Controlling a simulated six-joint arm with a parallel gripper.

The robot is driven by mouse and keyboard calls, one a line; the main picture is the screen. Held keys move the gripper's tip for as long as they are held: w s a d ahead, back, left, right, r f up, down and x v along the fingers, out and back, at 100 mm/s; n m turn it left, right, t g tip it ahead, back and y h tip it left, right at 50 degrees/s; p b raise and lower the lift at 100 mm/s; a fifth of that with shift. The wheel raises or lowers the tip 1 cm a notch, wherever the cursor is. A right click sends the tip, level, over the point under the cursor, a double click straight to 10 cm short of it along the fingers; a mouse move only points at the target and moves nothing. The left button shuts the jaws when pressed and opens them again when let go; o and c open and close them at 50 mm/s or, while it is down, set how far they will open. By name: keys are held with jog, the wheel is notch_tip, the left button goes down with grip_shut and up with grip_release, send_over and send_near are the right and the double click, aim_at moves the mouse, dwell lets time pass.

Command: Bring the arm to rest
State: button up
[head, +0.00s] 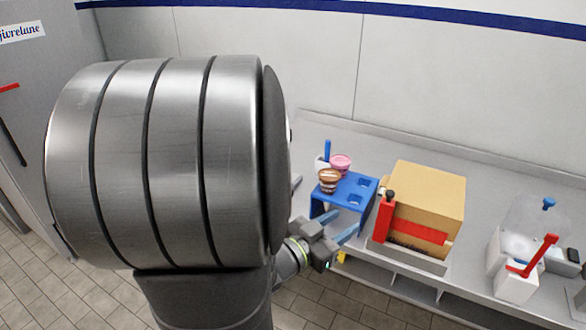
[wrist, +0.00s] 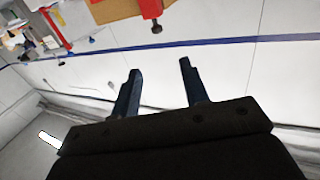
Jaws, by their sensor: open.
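My gripper (head: 351,226) is at the front edge of the counter in the head view, in front of the blue stand. In the wrist view its two dark blue fingers (wrist: 160,69) are spread apart with nothing between them. My large grey arm link fills the left and middle of the head view and hides part of the counter.
The blue stand (head: 327,203) carries a brown cup (head: 329,186); a pink cup (head: 341,160) is behind it. To the right are a cardboard box (head: 432,190) with a red dispenser (head: 384,220) and a clear-topped machine with a red lever (head: 540,256). Tiled floor lies in front.

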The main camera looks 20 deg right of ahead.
aim_at(393, 195)
jog(key=shift+d, duration=0.15)
jog(key=x, duration=1.7)
jog(key=v, duration=1.7)
jog(key=x, duration=1.7)
jog(key=shift+s+d, duration=0.25)
jog(key=shift+d, duration=0.2)
jog(key=shift+s+d, duration=0.2)
jog(key=shift+s, duration=0.1)
jog(key=shift+o, duration=0.2)
